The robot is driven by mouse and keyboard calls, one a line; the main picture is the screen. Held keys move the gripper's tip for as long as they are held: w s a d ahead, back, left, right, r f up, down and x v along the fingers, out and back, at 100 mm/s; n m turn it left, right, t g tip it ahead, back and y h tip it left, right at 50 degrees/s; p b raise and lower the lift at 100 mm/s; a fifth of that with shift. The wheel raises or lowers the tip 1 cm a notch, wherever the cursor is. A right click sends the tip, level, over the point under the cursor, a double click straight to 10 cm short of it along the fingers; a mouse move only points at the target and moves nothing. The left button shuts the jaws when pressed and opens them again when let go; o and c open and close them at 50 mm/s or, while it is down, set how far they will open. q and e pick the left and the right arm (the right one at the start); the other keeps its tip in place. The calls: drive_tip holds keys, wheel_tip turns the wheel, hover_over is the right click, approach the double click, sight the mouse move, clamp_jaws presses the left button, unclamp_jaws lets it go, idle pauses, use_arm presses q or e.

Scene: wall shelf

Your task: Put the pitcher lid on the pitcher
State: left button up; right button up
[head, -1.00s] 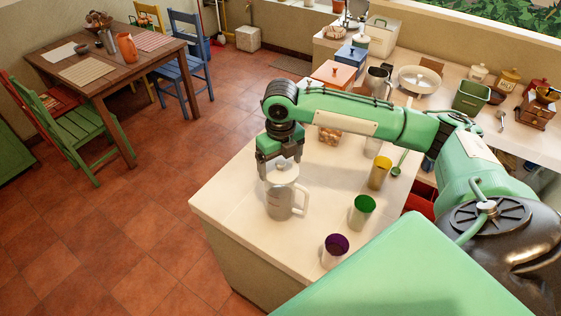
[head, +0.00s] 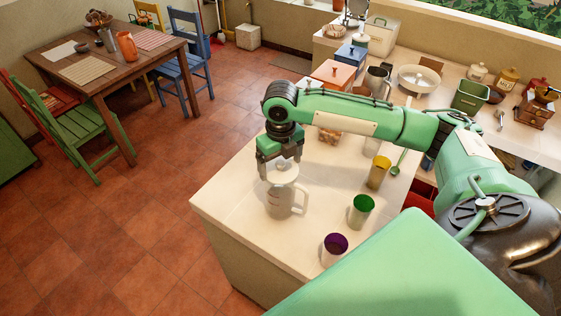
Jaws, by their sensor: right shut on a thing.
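The pitcher (head: 281,205), clear grey with a handle on its right, stands upright on the near counter. The pale, round pitcher lid (head: 285,176) is at the pitcher's mouth, level or nearly so. My right gripper (head: 281,169) points down from above and is shut on the lid's top. The fingers partly hide the lid, and I cannot tell whether the lid is fully seated on the rim. My left gripper is not in view.
A green cup (head: 361,210), a purple cup (head: 335,246) and a yellow cup (head: 379,172) stand right of the pitcher. The counter's left edge is close to the pitcher. Boxes, a white bowl (head: 420,79) and jars stand farther back.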

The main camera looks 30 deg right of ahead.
drive_tip(key=shift+f+p, duration=0.3)
drive_tip(key=shift+f, duration=0.1)
idle(0.3)
drive_tip(key=o, duration=0.7)
drive_tip(key=shift+o, duration=0.2)
drive_tip(key=shift+r, duration=0.1)
wheel_tip(320, 180, up, 7)
drive_tip(key=p, duration=0.7)
drive_tip(key=shift+p, duration=0.4)
